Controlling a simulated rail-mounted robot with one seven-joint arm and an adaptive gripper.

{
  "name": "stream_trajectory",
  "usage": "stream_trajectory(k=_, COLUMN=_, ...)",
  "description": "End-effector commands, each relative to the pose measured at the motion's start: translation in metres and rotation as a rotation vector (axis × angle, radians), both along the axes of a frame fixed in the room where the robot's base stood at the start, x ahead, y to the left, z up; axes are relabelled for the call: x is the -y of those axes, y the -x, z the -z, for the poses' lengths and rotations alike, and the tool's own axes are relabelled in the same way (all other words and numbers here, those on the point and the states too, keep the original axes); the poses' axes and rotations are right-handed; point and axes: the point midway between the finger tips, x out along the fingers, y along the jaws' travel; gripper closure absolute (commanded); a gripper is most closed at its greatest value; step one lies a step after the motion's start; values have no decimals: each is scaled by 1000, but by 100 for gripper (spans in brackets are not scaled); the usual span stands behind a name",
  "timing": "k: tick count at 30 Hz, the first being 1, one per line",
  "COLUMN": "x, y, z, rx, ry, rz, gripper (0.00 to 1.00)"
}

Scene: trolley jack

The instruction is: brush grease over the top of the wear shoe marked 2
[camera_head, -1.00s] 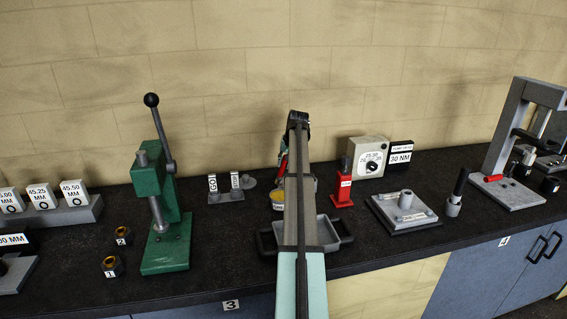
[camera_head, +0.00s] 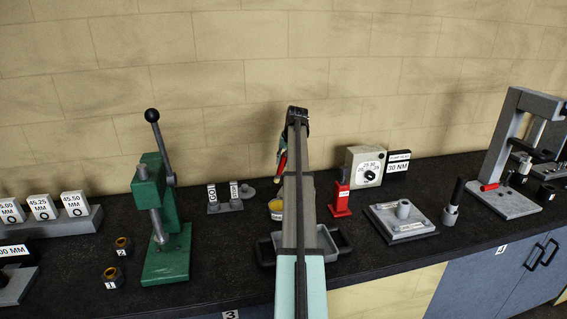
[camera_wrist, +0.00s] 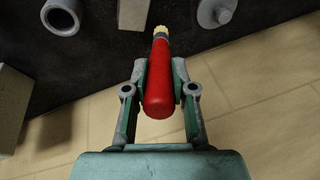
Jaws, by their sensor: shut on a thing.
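My gripper (camera_wrist: 163,78) is shut on the red handle of a brush (camera_wrist: 160,90). The brush's pale yellowish bristles point away from my palm, towards the top of the wrist view. In the head view the brush (camera_head: 282,158) shows partly, left of my arm and above a yellow-topped pot (camera_head: 276,209), which looks like the grease. A small dark block marked 2, with a brassy ring on top (camera_head: 122,245), stands at left, well apart from the brush. A similar block marked 1 (camera_head: 112,276) stands in front of it.
A green press (camera_head: 166,225) with a tall lever stands between the marked blocks and my arm. Small gauges (camera_head: 224,198) stand left of the pot. A grey tray (camera_head: 335,247) lies under my arm. A red tool (camera_head: 340,196) stands to its right.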

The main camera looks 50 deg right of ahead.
Motion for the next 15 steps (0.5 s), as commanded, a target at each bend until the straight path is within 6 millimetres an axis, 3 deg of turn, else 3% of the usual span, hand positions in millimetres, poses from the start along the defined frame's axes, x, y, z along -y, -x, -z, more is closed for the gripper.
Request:
stream_trajectory(k=8, x=0, y=0, z=-2, rx=0, ry=0, rz=0, gripper=100)
stream_trajectory(k=15, x=0, y=0, z=-20, rx=1, ry=1, rz=0, gripper=100)
